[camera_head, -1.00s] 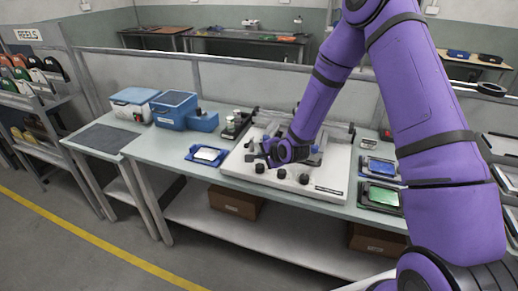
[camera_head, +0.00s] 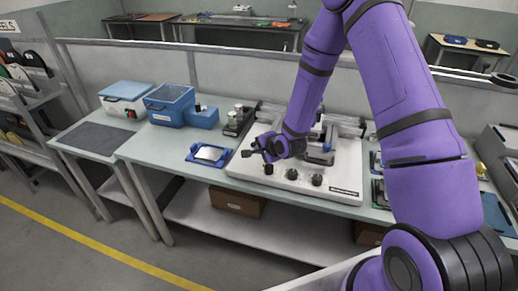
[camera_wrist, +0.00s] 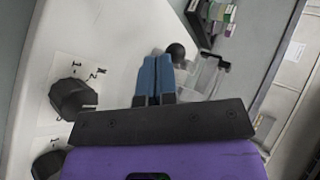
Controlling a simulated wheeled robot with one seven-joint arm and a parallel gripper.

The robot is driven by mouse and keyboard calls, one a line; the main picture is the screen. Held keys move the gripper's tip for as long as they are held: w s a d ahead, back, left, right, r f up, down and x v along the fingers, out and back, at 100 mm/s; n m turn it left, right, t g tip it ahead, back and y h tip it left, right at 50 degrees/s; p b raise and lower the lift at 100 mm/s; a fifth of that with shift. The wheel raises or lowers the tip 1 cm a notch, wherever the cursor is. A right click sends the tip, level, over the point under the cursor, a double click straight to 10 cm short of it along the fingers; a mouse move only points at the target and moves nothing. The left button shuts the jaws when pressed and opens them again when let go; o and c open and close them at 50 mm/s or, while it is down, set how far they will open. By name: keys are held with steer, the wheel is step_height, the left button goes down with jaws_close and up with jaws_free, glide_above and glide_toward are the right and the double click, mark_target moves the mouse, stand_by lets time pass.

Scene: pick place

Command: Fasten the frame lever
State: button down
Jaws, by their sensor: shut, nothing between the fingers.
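A white fixture board (camera_head: 346,187) lies on the bench, with a grey and blue frame mechanism (camera_head: 320,150) on it, partly behind my arm. My gripper (camera_head: 250,153) is over the left part of the board. In the wrist view my two blue fingers (camera_wrist: 158,62) are pressed together with nothing between them. A black ball knob (camera_wrist: 176,51) shows just beyond and right of the fingertips, beside a clear or grey part (camera_wrist: 203,77). I take the ball to be the lever's end, but its shaft is hidden. Whether the fingers touch it I cannot tell.
Black knobs (camera_head: 292,174) stand along the board's front edge; one shows close in the wrist view (camera_wrist: 72,98) beside printed numbers. A blue tray with a pale plate (camera_head: 208,154) lies left of the board. Blue boxes (camera_head: 170,104) stand farther left.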

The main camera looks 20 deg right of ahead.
steer(key=shift+w+a+m+h, duration=0.1)
steer(key=shift+a+m+h, duration=0.4)
steer(key=shift+m, duration=0.1)
steer(key=shift+w+a+m+t+h, duration=0.3)
steer(key=shift+a+m+h, duration=0.45)
steer(key=shift+m+h, duration=0.3)
steer(key=m+h, duration=0.1)
steer(key=w+a+m+h, duration=0.1)
steer(key=a+m+h, duration=0.1)
steer(key=m, duration=0.1)
steer(key=shift+w+h, duration=0.25)
steer(key=shift+w, duration=0.1)
steer(key=shift+w+a+m, duration=0.1)
steer(key=shift+w+m, duration=0.05)
steer(key=shift+m, duration=0.1)
steer(key=shift+w+a+h, duration=0.15)
steer(key=shift+w+a, duration=0.15)
steer(key=shift+w, duration=0.2)
steer(key=shift+w+a+h, duration=0.15)
steer(key=shift+w+a, duration=0.1)
steer(key=shift+w, duration=0.25)
steer(key=w+m+g+h, duration=0.1)
steer(key=w+m+h, duration=0.1)
steer(key=m, duration=0.1)
steer(key=shift+a+g, duration=0.25)
steer(key=shift+g, duration=0.15)
steer(key=shift+w+m+g+h, duration=0.3)
steer(key=shift+m+h, duration=0.2)
steer(key=shift+h, duration=0.1)
steer(key=shift+d, duration=0.2)
